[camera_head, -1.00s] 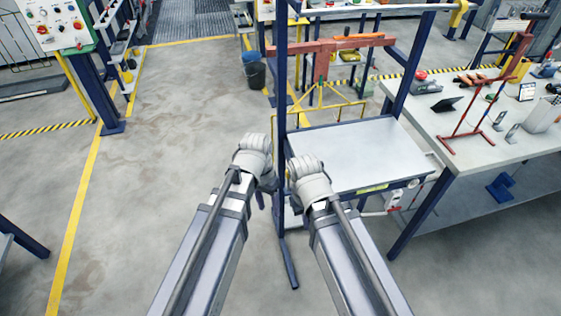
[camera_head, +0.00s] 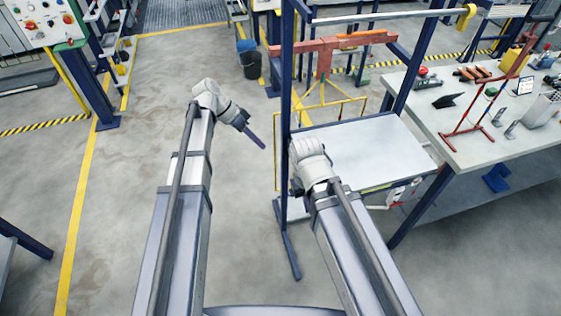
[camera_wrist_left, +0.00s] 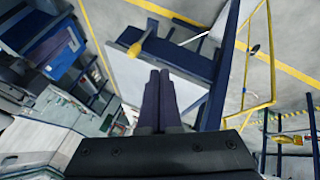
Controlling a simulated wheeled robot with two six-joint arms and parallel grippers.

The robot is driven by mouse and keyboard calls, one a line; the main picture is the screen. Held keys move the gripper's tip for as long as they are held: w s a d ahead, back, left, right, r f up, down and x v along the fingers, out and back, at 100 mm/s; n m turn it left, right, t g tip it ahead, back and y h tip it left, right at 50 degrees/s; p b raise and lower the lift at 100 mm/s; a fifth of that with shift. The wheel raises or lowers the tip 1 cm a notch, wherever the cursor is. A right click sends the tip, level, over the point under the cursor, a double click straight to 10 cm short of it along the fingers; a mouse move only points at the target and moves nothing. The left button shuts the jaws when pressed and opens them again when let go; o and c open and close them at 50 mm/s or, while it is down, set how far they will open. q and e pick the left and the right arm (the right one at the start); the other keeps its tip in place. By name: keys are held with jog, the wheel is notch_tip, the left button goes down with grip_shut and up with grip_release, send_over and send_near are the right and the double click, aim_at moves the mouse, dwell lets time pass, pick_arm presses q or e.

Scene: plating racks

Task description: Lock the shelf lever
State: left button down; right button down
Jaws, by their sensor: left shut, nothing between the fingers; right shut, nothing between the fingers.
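The blue shelf frame (camera_head: 287,110) stands in front of me with a grey shelf plate (camera_head: 365,150). A yellow handle (camera_head: 466,16) sits at the frame's upper right rail; I cannot tell whether it is the lever. A yellow handle (camera_wrist_left: 149,40) also shows beside the grey plate in the left wrist view, beyond the fingers. My left gripper (camera_head: 256,138) is left of the frame's left post, shut and empty, its dark fingers pointing right. It shows in the wrist view (camera_wrist_left: 160,85). My right gripper (camera_head: 309,150) is at the shelf's left front corner, its fingers hidden behind the hand.
A red T-shaped rack (camera_head: 324,58) and yellow wire frame (camera_head: 330,103) stand behind the shelf. A workbench (camera_head: 470,150) with tools is at the right. A control panel (camera_head: 40,22) is at the upper left. Open floor lies at the left.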

pick_arm(q)
jog(key=s+d+f+b, duration=0.3)
jog(key=d+f+b, duration=0.4)
jog(key=d+f, duration=0.1)
jog(key=shift+s+d+b, duration=0.25)
jog(key=shift+d+b, duration=0.1)
jog(key=shift+d, duration=0.05)
dwell(0.3)
